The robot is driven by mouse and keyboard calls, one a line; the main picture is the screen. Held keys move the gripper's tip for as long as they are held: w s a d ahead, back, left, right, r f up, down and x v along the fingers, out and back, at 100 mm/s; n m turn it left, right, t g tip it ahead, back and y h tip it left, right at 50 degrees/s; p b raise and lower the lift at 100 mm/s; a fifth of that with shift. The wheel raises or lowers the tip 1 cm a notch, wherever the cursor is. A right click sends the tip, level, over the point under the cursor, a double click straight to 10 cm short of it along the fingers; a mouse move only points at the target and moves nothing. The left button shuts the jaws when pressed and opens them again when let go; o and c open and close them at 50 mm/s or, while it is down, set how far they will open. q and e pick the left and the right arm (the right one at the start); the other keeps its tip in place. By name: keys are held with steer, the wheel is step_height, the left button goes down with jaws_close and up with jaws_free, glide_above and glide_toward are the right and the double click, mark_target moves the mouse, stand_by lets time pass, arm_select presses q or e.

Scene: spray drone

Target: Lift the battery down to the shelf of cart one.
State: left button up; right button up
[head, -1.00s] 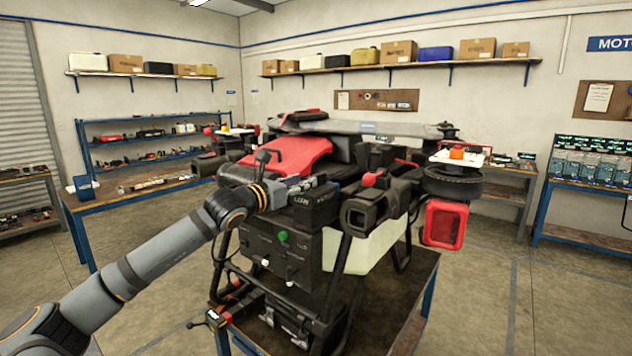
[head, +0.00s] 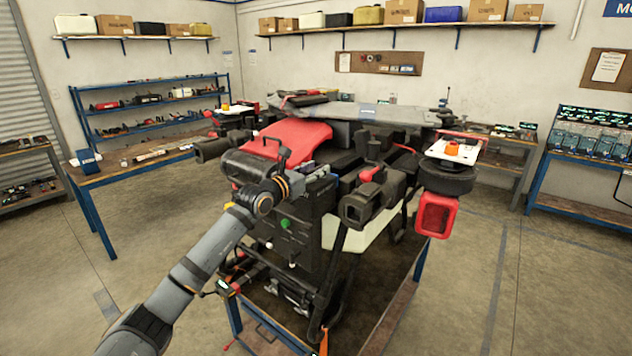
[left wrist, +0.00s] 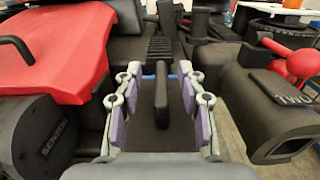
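The battery (head: 316,208) appears to be the black box in the side of the drone (head: 300,140), above the panel with a green button. Its upright black handle (left wrist: 162,95) shows in the left wrist view. My left gripper (head: 312,172) is at the battery's top. In the left wrist view my left gripper (left wrist: 157,100) is open, with its purple pads on either side of the handle and a gap on each side. The drone stands on a blue-framed cart (head: 395,318); I cannot tell whether it is cart one. My right gripper is not in view.
A red cover (head: 290,140) and a grey cylinder (left wrist: 45,140) lie left of the gripper. A black arm end (left wrist: 270,110) lies close on its right. A workbench (head: 135,170) stands behind on the left. The floor around the cart is clear.

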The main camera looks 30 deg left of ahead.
arm_select(q)
steer(key=shift+w+d+f, duration=0.1)
steer(key=shift+w, duration=0.3)
steer(key=shift+s, duration=0.1)
steer(key=shift+c, duration=0.3)
steer(key=shift+c, duration=1.1)
jaws_close()
steer(key=shift+r, duration=0.25)
